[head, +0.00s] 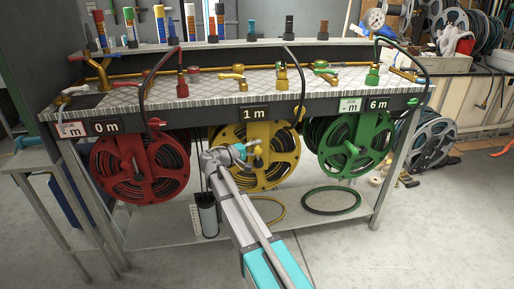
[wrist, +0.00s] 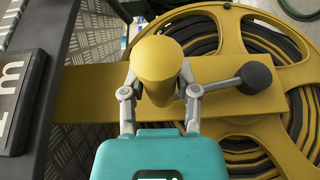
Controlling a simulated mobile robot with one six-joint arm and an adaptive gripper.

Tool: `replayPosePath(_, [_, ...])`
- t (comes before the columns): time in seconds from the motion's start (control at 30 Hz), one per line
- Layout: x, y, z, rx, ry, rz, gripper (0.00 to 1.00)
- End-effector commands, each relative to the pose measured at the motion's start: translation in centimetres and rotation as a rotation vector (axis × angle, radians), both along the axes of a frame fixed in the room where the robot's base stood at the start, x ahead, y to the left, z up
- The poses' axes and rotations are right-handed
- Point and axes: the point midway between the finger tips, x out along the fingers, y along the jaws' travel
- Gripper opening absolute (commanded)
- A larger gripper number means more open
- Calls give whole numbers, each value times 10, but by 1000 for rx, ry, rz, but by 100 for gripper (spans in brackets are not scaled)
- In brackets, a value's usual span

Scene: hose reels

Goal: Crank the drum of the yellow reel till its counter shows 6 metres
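The yellow reel (head: 283,160) hangs in the middle under the bench, with dark hose on its drum (wrist: 240,38). Its counter (head: 255,113) reads 1 m; part of that plate, with the letter m, shows at the left edge in the wrist view (wrist: 15,90). My gripper (head: 242,151) is at the front of this reel. In the wrist view its fingers (wrist: 160,88) lie against both sides of a yellow knob (wrist: 160,62) and look shut on it; the fingertips are partly hidden. A black ball-ended lever (wrist: 255,77) sticks out just right of the knob.
Valves and hoses crowd the bench top. Hose coils (head: 331,201) lie on the lower shelf. The floor in front is clear.

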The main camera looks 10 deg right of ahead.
Motion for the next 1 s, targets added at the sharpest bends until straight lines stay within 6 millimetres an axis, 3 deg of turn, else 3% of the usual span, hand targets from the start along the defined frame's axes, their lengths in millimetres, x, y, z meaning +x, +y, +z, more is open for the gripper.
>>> replayPosePath(0.03, [0,0,0,0,0,0,21])
replayPosePath(0.17, [0,0,0,0,0,0,0])
replayPosePath(1.0, [0,-1,-1,-16,1,-5,0])
